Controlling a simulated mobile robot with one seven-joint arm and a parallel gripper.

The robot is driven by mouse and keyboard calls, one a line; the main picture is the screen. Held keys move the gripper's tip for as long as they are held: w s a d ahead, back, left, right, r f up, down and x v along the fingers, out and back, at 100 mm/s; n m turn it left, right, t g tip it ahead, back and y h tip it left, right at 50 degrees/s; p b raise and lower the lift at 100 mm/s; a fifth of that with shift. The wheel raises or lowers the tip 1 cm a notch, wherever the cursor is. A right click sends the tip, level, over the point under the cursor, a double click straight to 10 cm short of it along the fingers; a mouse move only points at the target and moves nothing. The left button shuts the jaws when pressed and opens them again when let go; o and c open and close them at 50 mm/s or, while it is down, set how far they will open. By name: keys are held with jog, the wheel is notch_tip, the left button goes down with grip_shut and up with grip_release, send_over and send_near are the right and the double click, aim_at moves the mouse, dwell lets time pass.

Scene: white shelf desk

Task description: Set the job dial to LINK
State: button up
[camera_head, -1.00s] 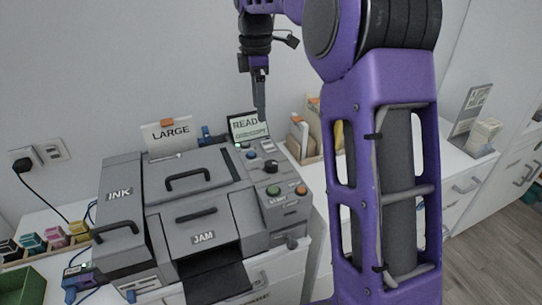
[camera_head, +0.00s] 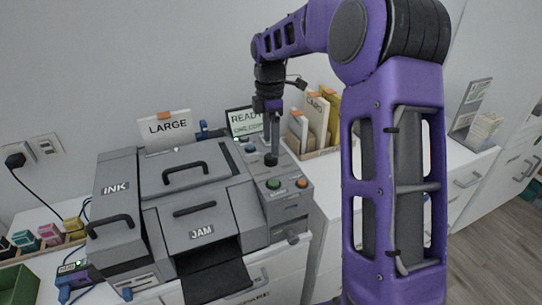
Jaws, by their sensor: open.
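The job dial (camera_head: 271,159) is a small dark knob on the grey control panel (camera_head: 258,170) at the printer's right side. My gripper (camera_head: 271,150) points straight down over the dial, with its fingertips at or just above the knob. The fingers overlap the dial in this view, so I cannot tell whether they touch it. The gap between the fingers is too small to see clearly. The dial's pointer and any LINK marking cannot be read. A small screen (camera_head: 245,121) behind the panel shows READY and a second line too small to read surely.
The grey printer (camera_head: 205,205) has lids marked INK and JAM. A green button (camera_head: 273,183) and an orange button (camera_head: 301,183) sit in front of the dial. A file box (camera_head: 325,150) with folders stands right behind. A LARGE paper sheet (camera_head: 167,128) rises at the back.

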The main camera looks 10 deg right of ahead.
aim_at(271, 156)
jog(key=shift+s+f+b, duration=0.1)
jog(key=shift+f+b, duration=0.2)
jog(key=shift+f, duration=1.85)
jog(key=shift+c, duration=0.3)
grip_shut()
